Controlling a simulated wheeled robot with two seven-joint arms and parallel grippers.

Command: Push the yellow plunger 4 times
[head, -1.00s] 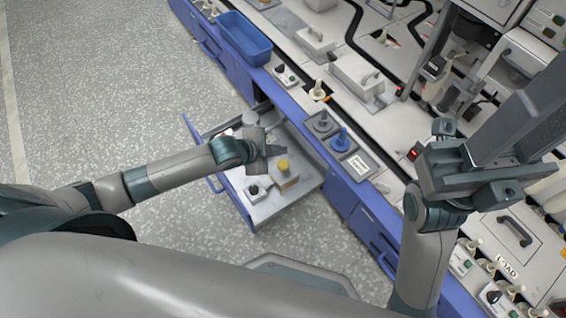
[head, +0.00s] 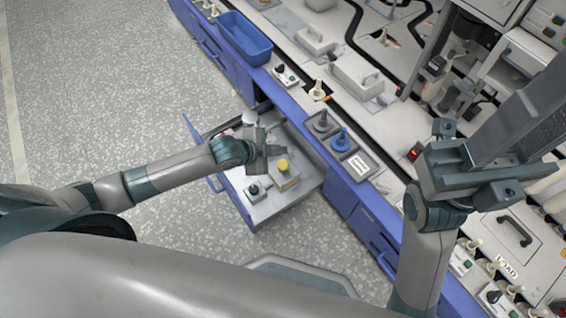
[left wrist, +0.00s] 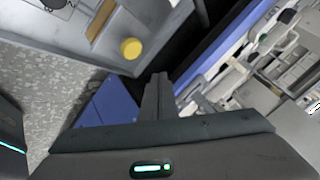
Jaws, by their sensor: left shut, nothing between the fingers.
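The yellow plunger (head: 283,165) is a round yellow cap on a pale block (head: 285,182) inside the open drawer (head: 302,188). In the left wrist view the yellow plunger (left wrist: 131,48) shows up and left of the fingertips. My left gripper (head: 276,150) is shut and empty, beside the plunger on its far side in the head view, with a visible gap. In the left wrist view my left fingers (left wrist: 157,84) are together and touch nothing. My right gripper (head: 525,182) is over the bench at the right; its jaw opening is unclear.
A small box with a black knob (head: 254,190) stands in the drawer beside the block. A grey round knob (head: 250,118) is near the drawer's back. The bench holds a blue bin (head: 244,40) and a blue plunger-like part (head: 341,140). The floor at left is clear.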

